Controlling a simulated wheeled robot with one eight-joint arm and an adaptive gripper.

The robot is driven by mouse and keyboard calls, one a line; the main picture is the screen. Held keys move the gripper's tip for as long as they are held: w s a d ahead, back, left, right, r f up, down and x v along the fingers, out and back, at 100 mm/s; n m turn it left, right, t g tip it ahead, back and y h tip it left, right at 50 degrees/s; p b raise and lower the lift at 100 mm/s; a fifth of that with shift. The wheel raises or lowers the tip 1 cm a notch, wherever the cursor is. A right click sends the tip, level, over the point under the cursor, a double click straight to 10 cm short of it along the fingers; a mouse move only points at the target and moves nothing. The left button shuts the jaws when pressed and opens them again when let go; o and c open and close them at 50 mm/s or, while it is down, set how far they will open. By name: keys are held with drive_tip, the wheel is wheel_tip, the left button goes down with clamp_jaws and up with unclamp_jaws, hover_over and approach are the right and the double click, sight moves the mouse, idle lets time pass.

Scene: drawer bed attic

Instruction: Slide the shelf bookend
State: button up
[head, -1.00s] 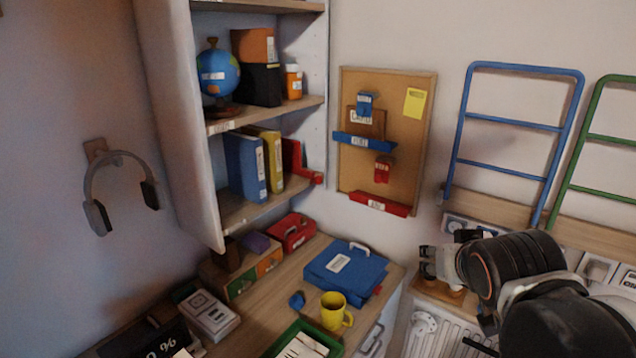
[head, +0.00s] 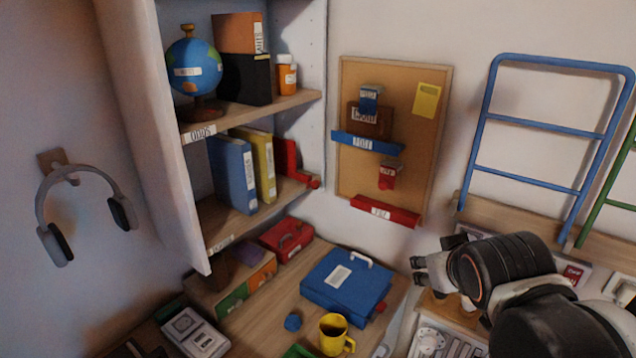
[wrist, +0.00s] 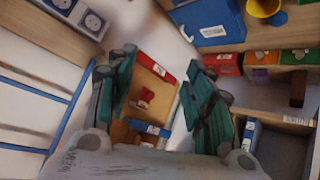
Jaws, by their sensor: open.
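The red bookend (head: 291,160) stands on the middle shelf (head: 235,228) at the right end of a blue binder (head: 233,174) and a yellow binder (head: 258,163). A small red block on it sticks out at the shelf's front edge. My gripper (head: 416,273) is in front of the wall, right of and below the shelf, well apart from the bookend. In the wrist view my gripper (wrist: 160,98) has its two green-padded fingers spread, with nothing between them. I cannot make out the bookend for certain in the wrist view.
A corkboard (head: 428,145) with a blue ledge and a red ledge hangs right of the shelf unit. Below are a blue case (head: 345,284), a yellow mug (head: 335,336) and a red box (head: 287,238). A blue ladder rail (head: 482,140) stands at the right.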

sight(317, 185)
drive_tip(key=w+r+n+t+p, duration=0.1)
drive_tip(key=w+r+n+t, duration=0.35)
drive_tip(key=w, duration=0.85)
drive_tip(key=w+r+n+t+p, duration=0.25)
drive_tip(key=w+r, duration=0.25)
drive_tip(key=w, duration=0.8)
drive_tip(key=w+a+f+n+t+y, duration=0.2)
drive_tip(key=w+a+f+n+y, duration=0.4)
drive_tip(key=n, duration=0.3)
drive_tip(key=w+a+f+n+g+y+p, duration=0.1)
drive_tip(key=a+f+n+y, duration=0.1)
drive_tip(key=a+f+n, duration=0.3)
drive_tip(key=w+a+f+n+g+y+p, duration=0.1)
drive_tip(key=a+f+n+g+y, duration=0.15)
drive_tip(key=f, duration=0.55)
drive_tip(key=shift+m+t, duration=0.25)
drive_tip(key=shift+t, duration=0.3)
drive_tip(key=b+x, duration=0.2)
drive_tip(key=x, duration=1.1)
drive_tip(key=shift+d+r, duration=0.1)
drive_tip(key=shift+d, duration=0.1)
